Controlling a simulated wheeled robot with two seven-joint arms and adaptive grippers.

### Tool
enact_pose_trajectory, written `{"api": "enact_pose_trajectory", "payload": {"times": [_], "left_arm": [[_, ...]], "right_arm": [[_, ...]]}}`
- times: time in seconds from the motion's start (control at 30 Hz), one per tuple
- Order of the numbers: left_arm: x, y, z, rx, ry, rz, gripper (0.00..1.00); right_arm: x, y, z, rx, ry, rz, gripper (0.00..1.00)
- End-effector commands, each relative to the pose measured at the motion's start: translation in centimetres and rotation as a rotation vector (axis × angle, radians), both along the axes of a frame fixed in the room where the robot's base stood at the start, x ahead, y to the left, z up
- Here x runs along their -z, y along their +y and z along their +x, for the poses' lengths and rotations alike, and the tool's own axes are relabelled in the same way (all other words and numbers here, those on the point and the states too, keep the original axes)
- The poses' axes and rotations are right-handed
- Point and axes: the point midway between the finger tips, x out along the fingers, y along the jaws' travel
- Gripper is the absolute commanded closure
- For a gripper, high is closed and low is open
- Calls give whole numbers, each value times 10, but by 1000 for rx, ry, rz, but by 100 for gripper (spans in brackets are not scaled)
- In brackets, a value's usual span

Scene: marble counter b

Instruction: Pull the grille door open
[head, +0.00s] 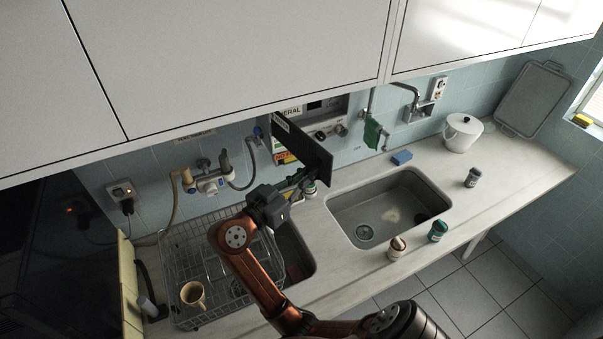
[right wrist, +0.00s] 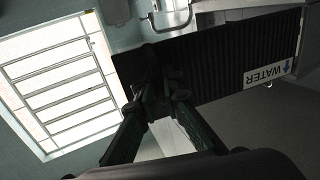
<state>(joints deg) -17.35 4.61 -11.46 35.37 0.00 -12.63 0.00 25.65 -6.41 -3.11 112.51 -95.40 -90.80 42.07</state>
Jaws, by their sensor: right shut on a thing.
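The grille door (head: 290,140) is a dark panel on the back wall, standing out at an angle from its wall box. In the right wrist view the door (right wrist: 225,65) is black and ribbed, with a WATER label near one end. My right gripper (head: 305,184) is at the door's lower edge in the head view. In the right wrist view its fingers (right wrist: 165,95) are closed together at the door's near end, shut on the door; the exact grip point is dark and partly hidden. My left gripper is not in view.
A wall box (head: 325,122) with knobs shows behind the door. White cupboards (head: 230,60) hang above. Below are a sink (head: 385,210) and a wire rack (head: 190,250) with a mug (head: 193,294). A tap (head: 412,100) and a white pot (head: 462,132) stand to the right.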

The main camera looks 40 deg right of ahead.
Motion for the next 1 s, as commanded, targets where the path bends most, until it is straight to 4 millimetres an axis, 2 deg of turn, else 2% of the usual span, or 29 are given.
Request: {"api": "enact_pose_trajectory", "payload": {"times": [0.33,0.37,0.6,0.87,1.0], "left_arm": [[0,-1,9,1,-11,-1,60],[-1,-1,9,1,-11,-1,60],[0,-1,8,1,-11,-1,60],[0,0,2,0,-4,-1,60],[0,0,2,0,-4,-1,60]], "right_arm": [[0,1,0,2,2,0,100],[0,1,0,1,2,0,91],[0,1,0,0,1,0,75],[-1,1,0,0,0,0,75],[-11,1,1,-1,-3,0,75]]}}
